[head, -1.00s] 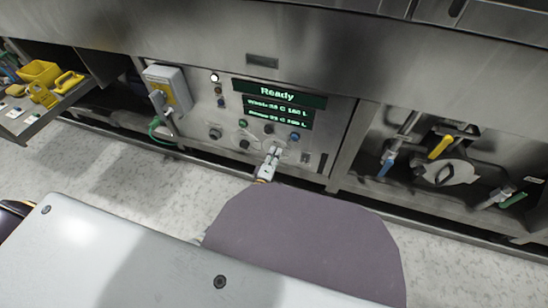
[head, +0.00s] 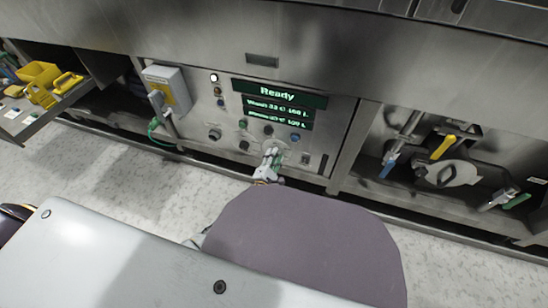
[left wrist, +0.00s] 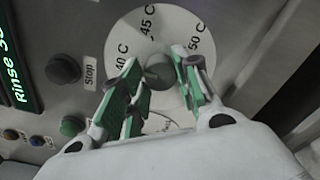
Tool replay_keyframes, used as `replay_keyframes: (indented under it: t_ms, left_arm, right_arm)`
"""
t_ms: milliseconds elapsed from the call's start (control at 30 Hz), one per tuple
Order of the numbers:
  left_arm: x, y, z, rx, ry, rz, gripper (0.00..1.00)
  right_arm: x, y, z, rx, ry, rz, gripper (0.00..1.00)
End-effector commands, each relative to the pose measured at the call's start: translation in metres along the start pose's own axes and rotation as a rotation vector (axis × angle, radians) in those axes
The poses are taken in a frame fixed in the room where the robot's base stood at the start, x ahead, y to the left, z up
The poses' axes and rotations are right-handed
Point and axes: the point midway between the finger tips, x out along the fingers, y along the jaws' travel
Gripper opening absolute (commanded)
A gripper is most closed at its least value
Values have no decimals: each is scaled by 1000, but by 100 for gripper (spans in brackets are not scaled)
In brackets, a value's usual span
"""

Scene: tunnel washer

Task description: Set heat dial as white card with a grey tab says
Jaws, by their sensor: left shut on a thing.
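The heat dial (left wrist: 150,25) is a pale disc marked 40 C, 45 C and 50 C, with a grey round knob (left wrist: 160,71) at its middle. In the head view the dial (head: 282,150) is low on the steel control panel and partly covered. My left gripper (head: 272,154) is at it; in the left wrist view its green-padded fingers (left wrist: 160,82) are shut on the knob from both sides. A display (head: 278,112) reads Ready, with small Wash and Rinse lines. White cards (head: 13,113) lie on the shelf at far left; no grey tab can be made out. My right gripper is not in view.
A black Stop button (left wrist: 63,69) and a green button (left wrist: 72,126) sit left of the dial. A grey switch box (head: 167,88) is left of the panel. Valves with a yellow handle (head: 443,147) are at right. The shelf (head: 50,112) holds yellow items.

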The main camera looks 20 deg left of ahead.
Motion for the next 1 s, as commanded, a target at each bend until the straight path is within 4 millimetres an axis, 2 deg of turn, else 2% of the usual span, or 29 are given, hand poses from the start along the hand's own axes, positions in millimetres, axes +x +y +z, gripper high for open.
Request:
replay_keyframes:
  t_ms: [467,500,667,1000]
  left_arm:
    - [-1,-2,-2,-21,3,-3,8]
    - [-1,-2,-2,-21,3,-3,35]
    - [-1,-1,-1,-20,2,-2,55]
    - [0,0,0,-20,1,-1,55]
  right_arm:
    - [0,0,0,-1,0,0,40]
    - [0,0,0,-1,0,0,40]
    - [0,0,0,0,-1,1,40]
    - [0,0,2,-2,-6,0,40]
